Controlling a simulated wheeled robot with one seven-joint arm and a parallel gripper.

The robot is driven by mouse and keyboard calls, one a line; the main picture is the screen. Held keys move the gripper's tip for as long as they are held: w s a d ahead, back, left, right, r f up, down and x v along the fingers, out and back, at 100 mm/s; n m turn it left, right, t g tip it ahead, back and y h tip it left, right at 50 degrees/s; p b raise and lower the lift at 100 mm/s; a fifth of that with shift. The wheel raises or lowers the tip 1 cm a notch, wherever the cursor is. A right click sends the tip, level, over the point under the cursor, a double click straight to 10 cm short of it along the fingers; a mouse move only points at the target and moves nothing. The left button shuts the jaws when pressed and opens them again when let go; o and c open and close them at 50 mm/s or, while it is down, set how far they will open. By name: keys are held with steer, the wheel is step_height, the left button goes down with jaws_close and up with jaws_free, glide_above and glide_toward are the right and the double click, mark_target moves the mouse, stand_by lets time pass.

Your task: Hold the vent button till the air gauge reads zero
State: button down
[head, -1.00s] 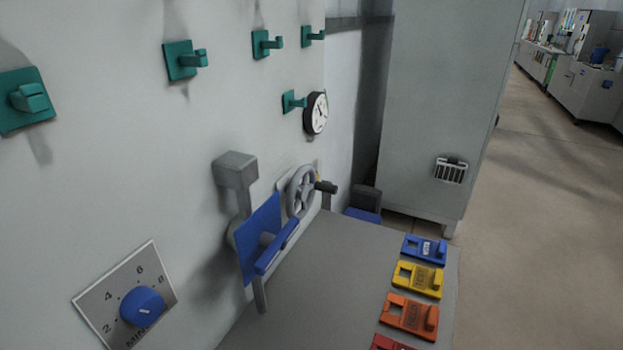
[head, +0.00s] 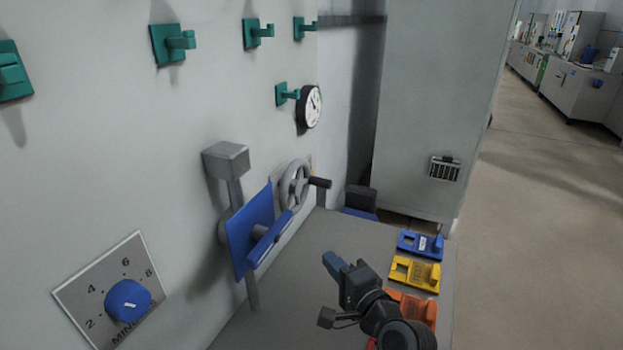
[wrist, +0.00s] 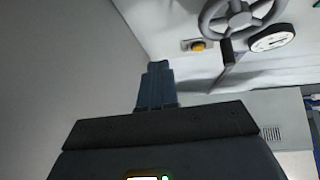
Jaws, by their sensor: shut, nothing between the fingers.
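The vent button looks to be the yellow-orange round button (wrist: 199,46) on a small wall plate beside the handwheel in the wrist view. In the head view only a yellow speck shows behind the handwheel. A round white dial with a black rim (head: 310,106) is on the wall above the handwheel; it also shows in the wrist view (wrist: 272,39). I cannot read its value or tell if it is the air gauge. My gripper (head: 329,261) is shut and empty above the grey table, apart from the button; its fingers show in the wrist view (wrist: 156,78).
The grey handwheel (head: 295,186) with its dark handle juts from the wall near the button. A blue plate and lever (head: 252,232) stand nearer on the wall. Blue (head: 421,245), yellow (head: 415,272) and orange tags lie on the table (head: 290,285). A grey cabinet (head: 430,100) stands behind.

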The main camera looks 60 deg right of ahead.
steer(key=w+d+r+m+h, duration=0.1)
steer(key=d+r+m, duration=0.2)
steer(key=d, duration=0.6)
steer(key=w+d+r+m+h, duration=0.1)
steer(key=d+r+m+h, duration=0.1)
steer(key=d+m, duration=0.4)
steer(key=d+r, duration=0.1)
steer(key=d, duration=0.3)
steer(key=shift+w+r+m+b, duration=0.2)
steer(key=shift+m+b, duration=0.2)
steer(key=shift+d, duration=0.1)
steer(key=w+p, duration=0.4)
steer(key=w, duration=0.5)
steer(key=shift+a, duration=0.35)
steer(key=shift+w, duration=0.35)
